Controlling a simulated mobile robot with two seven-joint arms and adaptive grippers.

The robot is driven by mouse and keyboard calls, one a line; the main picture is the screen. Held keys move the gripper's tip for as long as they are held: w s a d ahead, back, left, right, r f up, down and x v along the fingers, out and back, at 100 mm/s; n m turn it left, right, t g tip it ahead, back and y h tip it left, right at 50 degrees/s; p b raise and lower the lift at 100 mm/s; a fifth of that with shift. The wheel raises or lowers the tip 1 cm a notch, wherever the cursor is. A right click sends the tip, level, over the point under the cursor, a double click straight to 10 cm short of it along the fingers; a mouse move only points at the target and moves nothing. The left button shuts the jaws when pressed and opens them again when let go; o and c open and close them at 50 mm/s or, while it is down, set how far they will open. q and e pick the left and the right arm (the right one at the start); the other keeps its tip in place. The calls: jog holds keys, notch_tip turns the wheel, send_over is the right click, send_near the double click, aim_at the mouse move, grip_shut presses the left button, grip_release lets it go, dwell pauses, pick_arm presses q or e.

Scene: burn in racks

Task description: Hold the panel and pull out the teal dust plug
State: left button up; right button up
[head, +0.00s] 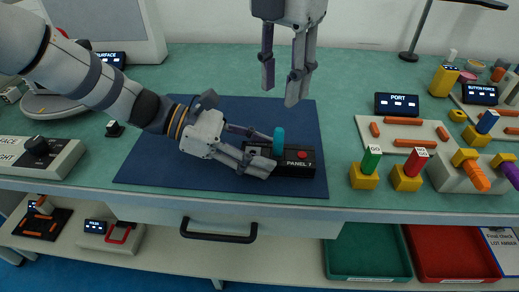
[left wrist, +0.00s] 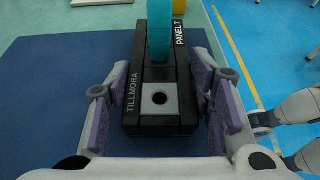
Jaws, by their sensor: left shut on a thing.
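The black panel labelled PANEL 7 (head: 295,170) lies on the dark blue mat (head: 150,168). It also shows in the left wrist view (left wrist: 143,121), with a grey block and a dark round hole at its near end. The teal dust plug (head: 279,142) stands upright on the panel; it fills the top middle of the left wrist view (left wrist: 160,38). My left gripper (head: 258,150) is shut on the panel, with one finger along each long side. My right gripper (head: 281,95) is open and empty, above and behind the plug and apart from it.
A PORT display (head: 397,104) and a tray with orange pieces (head: 370,140) stand to the right. Green and red plugs in yellow holders (head: 364,178) are right of the mat. The mat left of the panel is clear.

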pick_arm(q)
jog(key=o, duration=1.4)
